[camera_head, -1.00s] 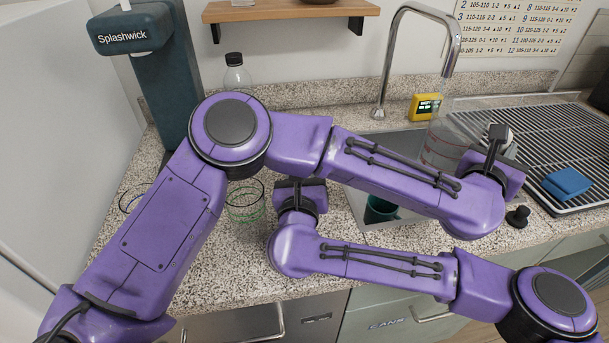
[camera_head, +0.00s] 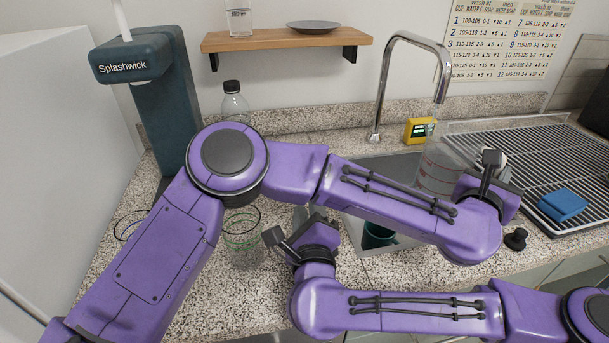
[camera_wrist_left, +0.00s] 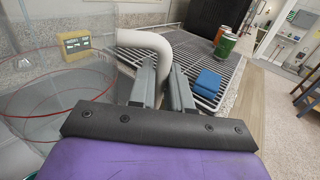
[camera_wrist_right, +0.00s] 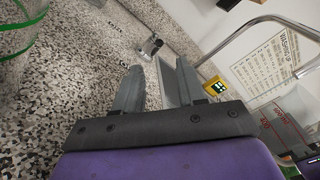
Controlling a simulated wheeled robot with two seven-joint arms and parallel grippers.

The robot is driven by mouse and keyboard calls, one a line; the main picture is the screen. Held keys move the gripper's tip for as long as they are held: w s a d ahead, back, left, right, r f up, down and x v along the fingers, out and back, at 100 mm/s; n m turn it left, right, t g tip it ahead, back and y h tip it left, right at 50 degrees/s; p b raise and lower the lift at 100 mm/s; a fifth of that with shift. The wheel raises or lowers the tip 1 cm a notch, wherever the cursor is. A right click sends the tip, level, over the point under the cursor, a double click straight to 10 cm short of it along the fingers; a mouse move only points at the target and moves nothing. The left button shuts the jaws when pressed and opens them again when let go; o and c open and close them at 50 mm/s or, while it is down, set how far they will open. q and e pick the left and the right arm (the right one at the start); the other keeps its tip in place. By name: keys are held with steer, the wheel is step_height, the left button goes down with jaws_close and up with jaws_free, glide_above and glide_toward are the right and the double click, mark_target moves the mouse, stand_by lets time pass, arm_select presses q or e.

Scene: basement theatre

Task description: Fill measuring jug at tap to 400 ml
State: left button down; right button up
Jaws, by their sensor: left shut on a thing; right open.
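The clear measuring jug (camera_head: 432,172) with red markings is under the spout of the chrome tap (camera_head: 381,90), over the sink (camera_head: 378,243). My left gripper (camera_head: 490,168) is shut on the jug's white handle (camera_wrist_left: 148,42), to the right of its body. The jug's red rings also show in the left wrist view (camera_wrist_left: 50,92). I cannot make out a stream or the water level. My right gripper (camera_head: 277,240) is open and empty, low over the counter, just right of a clear glass with green rings (camera_head: 242,238). That glass shows at the edge of the right wrist view (camera_wrist_right: 12,62).
A teal cup (camera_head: 376,236) is in the sink. A yellow device (camera_head: 419,130) stands behind it. The drying rack (camera_head: 520,165) with a blue sponge (camera_head: 563,204) is right. A bottle (camera_head: 234,105) and the teal Splashwick dispenser (camera_head: 160,90) stand left. My left arm crosses above my right.

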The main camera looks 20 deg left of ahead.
steer(key=shift+w+a, duration=0.25)
steer(key=shift+w, duration=0.05)
steer(key=x, duration=1.1)
steer(key=shift+w, duration=0.15)
jaws_close()
